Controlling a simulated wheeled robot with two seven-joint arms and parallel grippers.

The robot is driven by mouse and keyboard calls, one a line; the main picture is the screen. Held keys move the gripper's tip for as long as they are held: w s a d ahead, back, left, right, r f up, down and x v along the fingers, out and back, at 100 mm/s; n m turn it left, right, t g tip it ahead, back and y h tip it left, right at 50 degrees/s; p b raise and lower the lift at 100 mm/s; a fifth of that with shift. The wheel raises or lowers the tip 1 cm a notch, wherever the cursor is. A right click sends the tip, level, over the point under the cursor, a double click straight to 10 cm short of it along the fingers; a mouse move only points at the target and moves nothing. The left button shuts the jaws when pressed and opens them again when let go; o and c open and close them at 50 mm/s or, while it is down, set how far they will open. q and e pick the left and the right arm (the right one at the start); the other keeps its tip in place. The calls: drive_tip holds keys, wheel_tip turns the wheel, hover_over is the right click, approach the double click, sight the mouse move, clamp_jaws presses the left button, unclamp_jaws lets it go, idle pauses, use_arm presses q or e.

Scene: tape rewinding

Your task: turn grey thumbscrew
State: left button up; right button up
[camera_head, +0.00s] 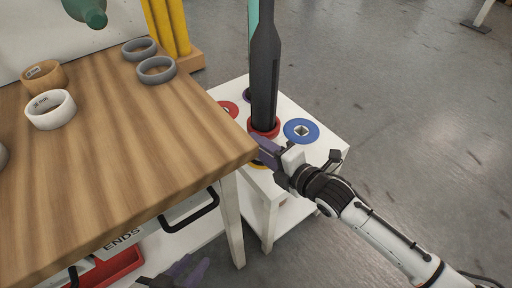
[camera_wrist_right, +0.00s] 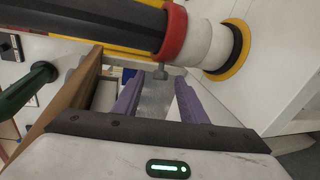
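A small grey thumbscrew (camera_wrist_right: 160,73) sticks out below a red collar (camera_wrist_right: 174,33) in the right wrist view. The collar also shows in the head view (camera_head: 264,128), around the base of a dark upright shaft (camera_head: 265,70). My right gripper (camera_wrist_right: 160,79) is open, with its purple fingers on either side of the thumbscrew and a gap around it. In the head view my right gripper (camera_head: 261,150) is just in front of the collar and hides the thumbscrew. My left gripper (camera_head: 197,261) is low at the bottom edge, with its purple fingers apart and nothing seen between them.
The white stand (camera_head: 318,152) carries a blue disc (camera_head: 301,131) and a red disc (camera_head: 228,108). The wooden bench (camera_head: 120,150) is close on the left, with several rings on it, including a white one (camera_head: 50,110). Open floor lies to the right.

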use_arm(q)
drive_tip(key=shift+w+d, duration=0.1)
use_arm(e)
drive_tip(key=shift+x, duration=1.05)
drive_tip(key=shift+c, duration=0.2)
clamp_jaws()
use_arm(q)
drive_tip(key=w+d+f+m+g+h+b, duration=0.2)
drive_tip(key=d+f+b, duration=0.3)
drive_tip(key=b, duration=0.6)
drive_tip(key=r, duration=0.1)
drive_tip(key=d+b, duration=0.1)
drive_tip(key=r+t+h+b, duration=0.1)
drive_tip(key=shift+w+d+r+n, duration=0.25)
drive_tip(key=shift+r+n, duration=0.05)
use_arm(e)
drive_tip(key=m+t+y, duration=0.1)
drive_tip(key=t+y, duration=0.1)
drive_tip(key=f+m+t+y, duration=0.1)
drive_tip(key=t, duration=0.2)
drive_tip(key=shift+f+m+y, duration=0.1)
drive_tip(key=shift+m+y, duration=0.3)
